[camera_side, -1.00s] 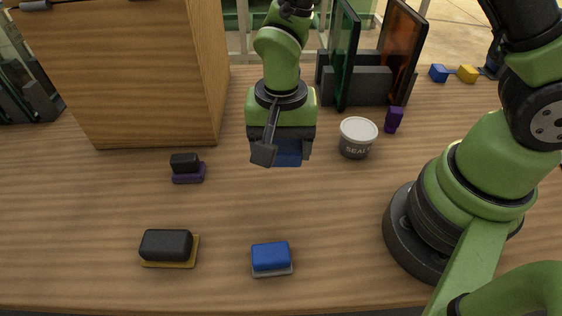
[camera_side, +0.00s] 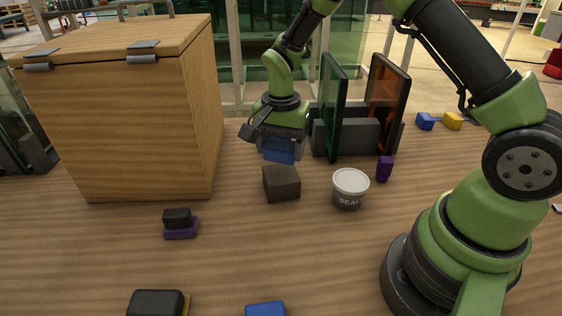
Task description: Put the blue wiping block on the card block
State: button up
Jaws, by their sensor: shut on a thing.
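My gripper (camera_side: 276,143) is shut on a blue block (camera_side: 279,151), which shows below and between the fingers. Gripper and blue block appear just behind or above a dark grey-brown block (camera_side: 281,184) on the table, which seems to be the card block; a gap shows between them, but the height cannot be told. The block's top looks bare. A second blue block (camera_side: 266,309) is cut off by the front picture edge. The far side of the held block is hidden by the gripper.
A white-lidded tub (camera_side: 350,188) and a purple block (camera_side: 384,168) stand right of the dark block. Behind are upright green (camera_side: 332,106) and orange (camera_side: 386,103) panes. A wooden cabinet (camera_side: 130,120) stands left. Black blocks sit on purple (camera_side: 180,222) and yellow (camera_side: 158,304) bases.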

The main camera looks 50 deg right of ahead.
aim_at(281, 162)
jog(key=shift+f, duration=1.95)
jog(key=o, duration=0.9)
jog(key=shift+f, duration=0.1)
